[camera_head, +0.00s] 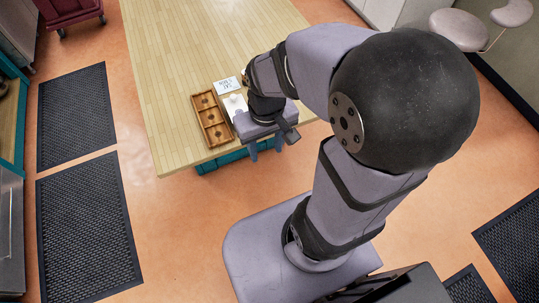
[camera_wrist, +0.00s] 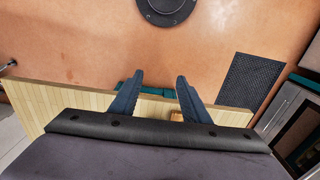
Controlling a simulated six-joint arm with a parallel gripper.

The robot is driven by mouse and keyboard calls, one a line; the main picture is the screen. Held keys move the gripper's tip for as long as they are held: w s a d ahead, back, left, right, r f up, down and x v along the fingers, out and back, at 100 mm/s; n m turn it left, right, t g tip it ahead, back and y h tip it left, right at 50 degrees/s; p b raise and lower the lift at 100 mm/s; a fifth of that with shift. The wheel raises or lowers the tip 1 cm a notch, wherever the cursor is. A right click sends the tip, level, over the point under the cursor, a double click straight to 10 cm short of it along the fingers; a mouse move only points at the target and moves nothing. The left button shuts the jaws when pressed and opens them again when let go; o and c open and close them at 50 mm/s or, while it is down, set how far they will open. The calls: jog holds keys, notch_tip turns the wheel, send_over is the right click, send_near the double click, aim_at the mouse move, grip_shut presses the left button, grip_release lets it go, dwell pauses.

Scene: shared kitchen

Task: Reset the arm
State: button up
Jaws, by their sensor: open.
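My gripper (camera_head: 266,148) hangs at the front edge of the wooden table, with its fingers pointing down and toward my base. In the wrist view my gripper (camera_wrist: 158,95) shows two dark blue fingers standing apart with nothing between them. The gripper is open and empty. The wrist view looks past the fingers at the orange floor, with the table edge behind them.
The wooden table (camera_head: 190,45) carries a brown wooden box with compartments (camera_head: 211,118) and a small white card with writing (camera_head: 226,85), both close left of my gripper. A white item (camera_head: 235,104) is partly hidden by my wrist. Dark floor mats (camera_head: 75,115) lie at left.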

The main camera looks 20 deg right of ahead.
jog(key=shift+s+a+f, duration=0.1)
jog(key=shift+s+f, duration=0.1)
jog(key=shift+s, duration=0.45)
jog(key=shift+s+f, duration=0.2)
jog(key=shift+s, duration=0.4)
dwell(0.3)
